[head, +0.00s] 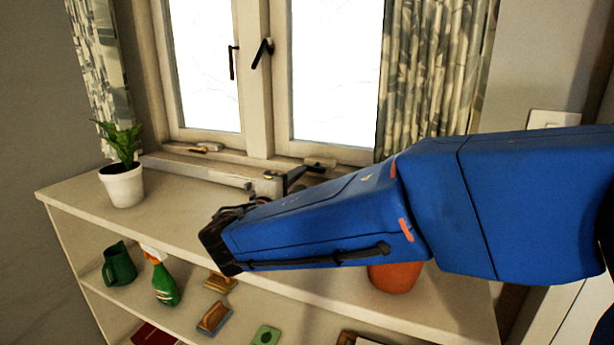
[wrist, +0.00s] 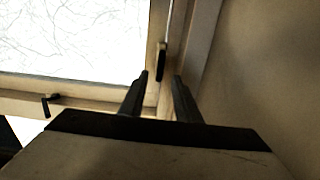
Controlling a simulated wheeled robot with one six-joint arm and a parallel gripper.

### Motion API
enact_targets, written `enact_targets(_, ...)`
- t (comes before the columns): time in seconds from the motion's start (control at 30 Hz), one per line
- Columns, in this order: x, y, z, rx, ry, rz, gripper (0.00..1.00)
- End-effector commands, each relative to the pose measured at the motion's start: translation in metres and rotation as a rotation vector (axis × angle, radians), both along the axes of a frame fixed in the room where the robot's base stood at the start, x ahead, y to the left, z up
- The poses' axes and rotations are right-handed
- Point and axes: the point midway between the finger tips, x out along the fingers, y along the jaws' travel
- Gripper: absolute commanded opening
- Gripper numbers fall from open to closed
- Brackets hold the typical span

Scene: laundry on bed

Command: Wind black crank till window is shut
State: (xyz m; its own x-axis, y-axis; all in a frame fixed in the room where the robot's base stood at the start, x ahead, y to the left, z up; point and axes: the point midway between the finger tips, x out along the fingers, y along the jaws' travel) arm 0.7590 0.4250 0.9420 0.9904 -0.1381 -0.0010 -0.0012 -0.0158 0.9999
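The window (head: 262,90) has two bright panes in a cream frame; I cannot tell whether it is fully shut. A black crank-like arm (head: 292,177) on a metal mount sits on the sill, partly hidden behind my blue arm. My gripper (head: 218,228) is over the shelf top in the head view, left of and nearer than that arm, its fingers hard to make out. In the wrist view its two dark fingers (wrist: 160,92) are apart with nothing between them. A dark handle (wrist: 162,60) shows beyond the fingertips. A small black hooked piece (wrist: 50,104) is at lower left.
Two dark window handles, left (head: 232,62) and right (head: 262,53), are on the frame. A potted plant (head: 122,185) stands at left on the shelf unit (head: 75,205). A terracotta pot (head: 395,277) is below my arm. A spray bottle (head: 163,282) and green jug (head: 119,265) are lower.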

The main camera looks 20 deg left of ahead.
Motion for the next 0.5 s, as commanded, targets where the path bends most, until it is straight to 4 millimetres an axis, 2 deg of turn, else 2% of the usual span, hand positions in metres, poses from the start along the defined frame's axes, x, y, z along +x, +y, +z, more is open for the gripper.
enact_targets(0.2, -0.041, 0.006, 0.000, -0.001, 0.001, 0.002, 0.30)
enact_targets(0.4, -0.065, 0.010, 0.000, 0.000, 0.001, 0.002, 0.30)
enact_targets(0.5, -0.071, 0.010, 0.000, 0.000, 0.001, 0.001, 0.30)
